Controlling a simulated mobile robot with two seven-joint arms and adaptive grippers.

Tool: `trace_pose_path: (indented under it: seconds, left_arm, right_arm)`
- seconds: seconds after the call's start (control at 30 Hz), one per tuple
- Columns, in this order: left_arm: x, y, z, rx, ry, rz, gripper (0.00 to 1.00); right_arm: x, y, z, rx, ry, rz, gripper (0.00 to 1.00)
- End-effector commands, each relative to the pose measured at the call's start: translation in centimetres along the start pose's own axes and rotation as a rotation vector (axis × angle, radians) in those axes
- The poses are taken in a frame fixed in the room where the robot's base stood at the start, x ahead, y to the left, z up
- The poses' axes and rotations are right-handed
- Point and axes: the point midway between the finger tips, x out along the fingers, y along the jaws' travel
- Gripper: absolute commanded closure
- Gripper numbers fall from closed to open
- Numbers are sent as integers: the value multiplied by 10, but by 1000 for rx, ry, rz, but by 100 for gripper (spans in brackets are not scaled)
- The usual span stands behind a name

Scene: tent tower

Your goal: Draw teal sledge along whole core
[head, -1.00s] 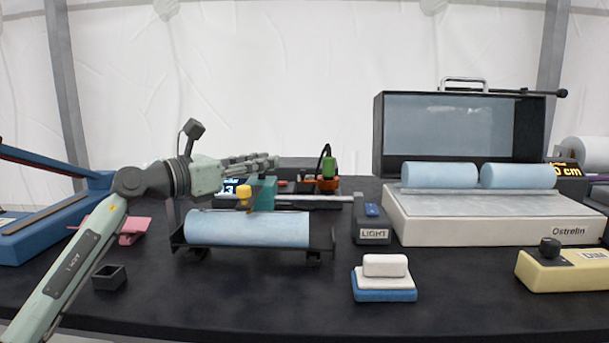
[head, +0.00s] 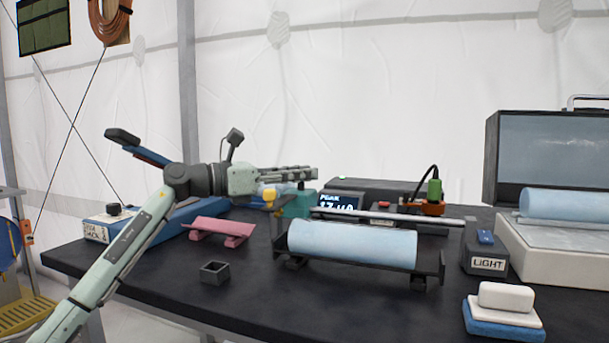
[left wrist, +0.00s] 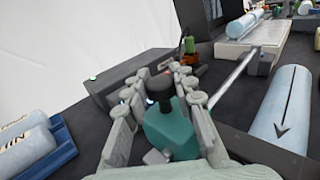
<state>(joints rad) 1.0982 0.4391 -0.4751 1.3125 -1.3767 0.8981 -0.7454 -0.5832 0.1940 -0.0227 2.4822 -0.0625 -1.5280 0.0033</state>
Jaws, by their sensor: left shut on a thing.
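The teal sledge (head: 297,204) sits at the left end of a silver rail (head: 385,215) behind the core. The core (head: 352,244) is a pale blue cylinder lying in a dark cradle; in the left wrist view the core (left wrist: 284,105) shows a dark arrow along it. A yellow knob (head: 269,196) on the sledge's side stands just left of the core's left end. My left gripper (head: 312,173) is shut on the sledge from above; in the left wrist view its fingers flank the teal body (left wrist: 170,132). My right gripper is out of view.
A pink stand (head: 222,231) and a small dark open box (head: 215,272) are at the left. A lit readout (head: 340,204) stands behind the rail. A LIGHT switch box (head: 486,256) and a white-and-blue block (head: 504,309) are at the right.

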Motion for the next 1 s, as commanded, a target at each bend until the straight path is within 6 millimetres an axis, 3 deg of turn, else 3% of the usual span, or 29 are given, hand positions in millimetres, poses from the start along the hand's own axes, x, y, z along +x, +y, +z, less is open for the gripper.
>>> trace_pose_path:
  seconds: [0.07,0.1,0.27,0.67,1.0]
  left_arm:
    - [-3,4,-1,1,3,9,100]
    - [-3,4,-1,1,3,10,73]
    - [-3,4,-1,1,2,9,53]
    - [-9,3,-1,1,1,8,53]
    - [-75,3,-2,1,4,11,53]
  right_arm:
    - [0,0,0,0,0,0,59]
    - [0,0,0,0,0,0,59]
    - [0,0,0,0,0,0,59]
    - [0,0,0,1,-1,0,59]
    - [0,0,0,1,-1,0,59]
